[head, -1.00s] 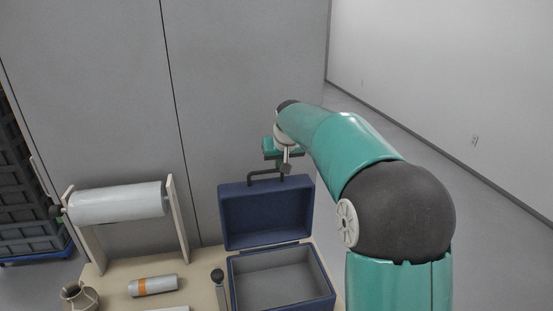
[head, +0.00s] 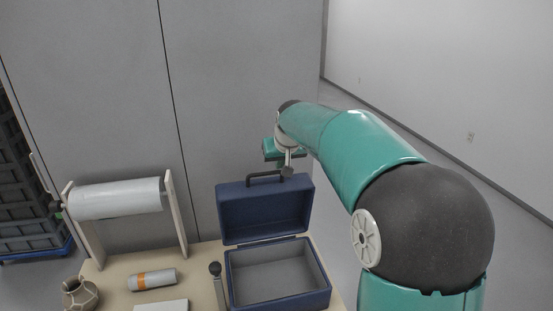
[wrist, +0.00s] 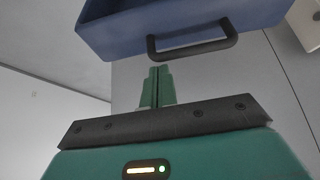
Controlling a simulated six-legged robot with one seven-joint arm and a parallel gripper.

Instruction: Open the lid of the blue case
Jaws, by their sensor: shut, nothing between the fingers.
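The blue case (head: 232,279) stands on the table with its lid (head: 262,210) raised, standing up at the back edge. The grey inside of the case shows and looks empty. A black handle (head: 265,178) is on the lid's top edge. My gripper (head: 286,168) is by the top right of the lid, near the handle; its tips are small in the head view. In the wrist view the lid (wrist: 180,25) and handle (wrist: 195,48) are just beyond my fingers (wrist: 158,75), which are shut together with nothing between them.
A roll of pale wrap (head: 115,198) stands on a wooden frame at the left. A cylinder with an orange band (head: 152,279), a patched pot (head: 80,293) and a dark-knobbed upright tool (head: 216,280) are left of the case. A grey wall panel (head: 240,80) rises behind.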

